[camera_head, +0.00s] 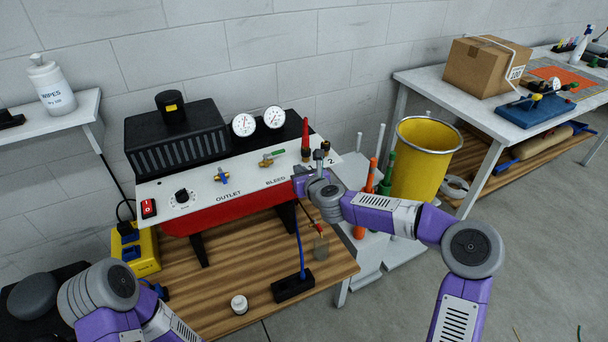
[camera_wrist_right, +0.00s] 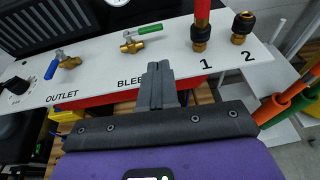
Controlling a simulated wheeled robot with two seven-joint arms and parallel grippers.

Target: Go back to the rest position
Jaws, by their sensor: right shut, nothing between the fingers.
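My right gripper (camera_head: 318,157) is in front of the white panel (camera_head: 228,186) of the red unit, near the port marked 2. In the right wrist view its two dark fingers (camera_wrist_right: 157,82) are pressed together with nothing between them. They overlap the panel's lower edge between the BLEED label and the number 1; I cannot tell whether they touch it. My left arm (camera_head: 110,290) is folded at the lower left, and its fingers do not show.
The panel carries valves with blue (camera_head: 222,175) and green (camera_head: 268,161) handles and a red plug (camera_head: 305,140). A white-capped jar (camera_head: 239,304) and a black block (camera_head: 293,288) sit on the wooden bench (camera_head: 205,318). A yellow bin (camera_head: 424,160) stands right of the bench.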

